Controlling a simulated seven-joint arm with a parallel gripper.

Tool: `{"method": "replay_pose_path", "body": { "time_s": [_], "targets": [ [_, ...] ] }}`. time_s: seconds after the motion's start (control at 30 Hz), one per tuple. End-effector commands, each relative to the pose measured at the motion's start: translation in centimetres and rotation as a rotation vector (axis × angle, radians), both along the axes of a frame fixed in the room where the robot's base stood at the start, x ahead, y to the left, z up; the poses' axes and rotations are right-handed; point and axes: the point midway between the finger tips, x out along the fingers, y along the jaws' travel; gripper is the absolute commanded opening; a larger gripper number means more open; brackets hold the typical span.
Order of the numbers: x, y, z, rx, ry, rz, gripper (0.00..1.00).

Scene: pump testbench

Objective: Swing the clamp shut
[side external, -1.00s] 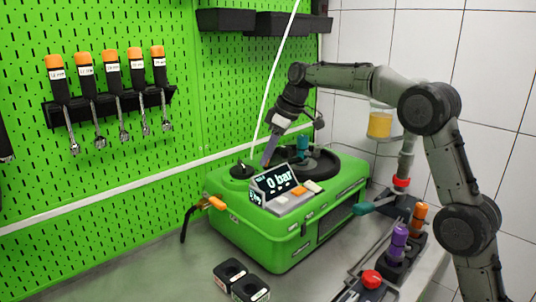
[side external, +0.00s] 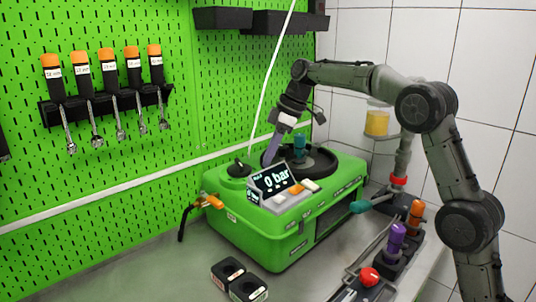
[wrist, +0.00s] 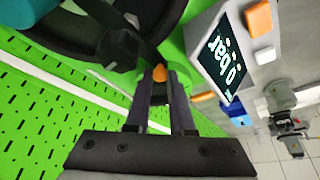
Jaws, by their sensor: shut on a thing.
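A black lever with an orange tip (wrist: 160,72), which looks like the clamp's arm, shows in the wrist view. It runs from between my fingertips toward a round black ring (wrist: 60,35) on the green pump bench. My gripper (side external: 268,161) points down at the back left of the bench's top, beside the ring. In the wrist view my gripper (wrist: 160,85) is shut on the lever near its orange tip. In the side view the display box hides part of the contact. A teal upright piece (side external: 299,146) stands at the ring.
The display box (side external: 270,180) reading 0 bar stands right in front of my gripper. A black knob (side external: 238,169) sits to its left. A thin white line hangs close to my gripper. A teal-handled part (side external: 360,207) is at the bench's right.

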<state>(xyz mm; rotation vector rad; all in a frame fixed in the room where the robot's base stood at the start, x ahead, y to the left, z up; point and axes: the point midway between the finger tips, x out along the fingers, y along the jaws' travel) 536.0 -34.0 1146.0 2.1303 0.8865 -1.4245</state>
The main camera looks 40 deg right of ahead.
Motion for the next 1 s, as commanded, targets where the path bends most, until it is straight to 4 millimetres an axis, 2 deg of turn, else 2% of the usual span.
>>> {"method": "replay_pose_path", "body": {
  "time_s": [0.17, 0.2, 0.33, 0.37, 0.73, 0.87, 1.0],
  "targets": [
    [0.0, 0.0, 0.1, 0.001, -0.002, -0.003, 0.0],
    [0.0, 0.0, 0.1, 0.0, -0.003, -0.003, 0.25],
    [0.0, 0.0, 0.1, 0.001, -0.002, -0.003, 0.49],
    [0.0, 0.0, 0.1, 0.001, -0.002, -0.003, 0.52],
    [-0.1, -0.2, 0.5, 0.0, -0.003, -0.004, 0.52],
    [-0.5, -0.6, 2.1, -0.001, -0.005, -0.004, 0.52],
    [-1.2, -1.5, 4.8, -0.001, -0.007, -0.005, 0.52]
  ]
}}
